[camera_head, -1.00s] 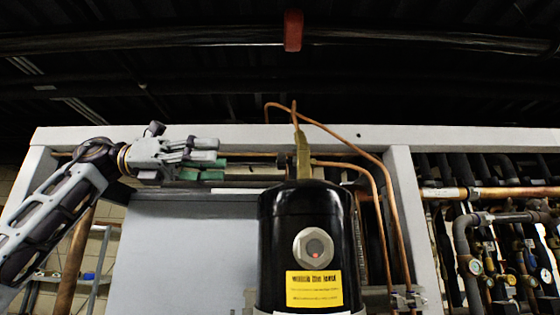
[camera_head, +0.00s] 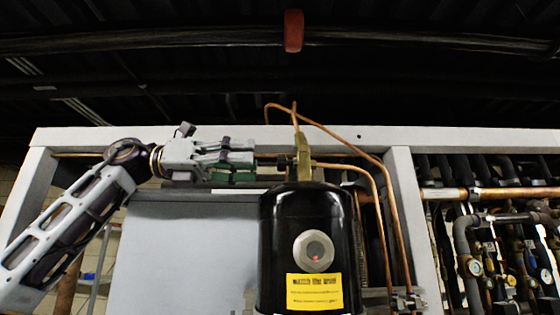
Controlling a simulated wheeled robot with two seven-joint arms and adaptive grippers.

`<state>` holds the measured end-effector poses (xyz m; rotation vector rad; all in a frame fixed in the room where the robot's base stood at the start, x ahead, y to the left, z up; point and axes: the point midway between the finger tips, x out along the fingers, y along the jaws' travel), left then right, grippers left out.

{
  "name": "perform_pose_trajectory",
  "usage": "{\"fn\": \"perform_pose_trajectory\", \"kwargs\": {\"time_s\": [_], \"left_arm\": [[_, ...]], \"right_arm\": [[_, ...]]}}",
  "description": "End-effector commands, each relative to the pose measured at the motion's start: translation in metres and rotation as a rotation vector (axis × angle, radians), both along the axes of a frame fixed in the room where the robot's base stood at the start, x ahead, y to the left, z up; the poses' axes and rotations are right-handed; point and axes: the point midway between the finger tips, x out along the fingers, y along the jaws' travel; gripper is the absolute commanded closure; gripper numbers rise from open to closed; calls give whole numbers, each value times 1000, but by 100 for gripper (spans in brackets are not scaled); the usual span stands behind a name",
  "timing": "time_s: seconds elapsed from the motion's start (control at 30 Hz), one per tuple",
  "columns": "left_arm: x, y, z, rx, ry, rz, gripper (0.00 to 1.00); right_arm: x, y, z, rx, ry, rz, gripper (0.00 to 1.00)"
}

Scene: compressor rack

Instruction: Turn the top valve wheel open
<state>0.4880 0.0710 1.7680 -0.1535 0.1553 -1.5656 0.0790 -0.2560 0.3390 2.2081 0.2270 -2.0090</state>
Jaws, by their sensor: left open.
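My left gripper (camera_head: 252,162) reaches in from the left, just below the rack's top beam. Its fingers point right and are open, with green pads on the lower side. The fingertips are close to a brass valve (camera_head: 304,158) on top of the black cylinder (camera_head: 308,240). A small dark part by the brass body, just right of the fingertips, may be the valve wheel; it is too small to tell. I cannot tell whether the fingers touch it. My right gripper is not in view.
The light grey rack frame (camera_head: 404,215) surrounds the cylinder. Thin copper tubes (camera_head: 385,205) loop above and right of the valve. A grey panel (camera_head: 190,250) stands below my left arm. Pipes and gauges (camera_head: 475,267) fill the right side.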

Motion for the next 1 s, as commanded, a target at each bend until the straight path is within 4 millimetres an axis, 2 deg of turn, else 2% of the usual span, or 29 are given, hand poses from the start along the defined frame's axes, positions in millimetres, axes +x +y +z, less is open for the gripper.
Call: {"fn": "perform_pose_trajectory", "kwargs": {"time_s": [0.3, 0.5, 0.7, 1.0], "left_arm": [[-1, -43, 1, 1, 0, -1, 51], [0, -63, 1, 0, 0, 0, 51], [0, -72, 0, -1, 1, 0, 51], [0, -73, 0, -1, 0, 0, 51]], "right_arm": [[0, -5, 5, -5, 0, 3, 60], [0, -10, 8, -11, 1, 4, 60], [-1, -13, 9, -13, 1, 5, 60], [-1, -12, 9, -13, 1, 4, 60]]}}
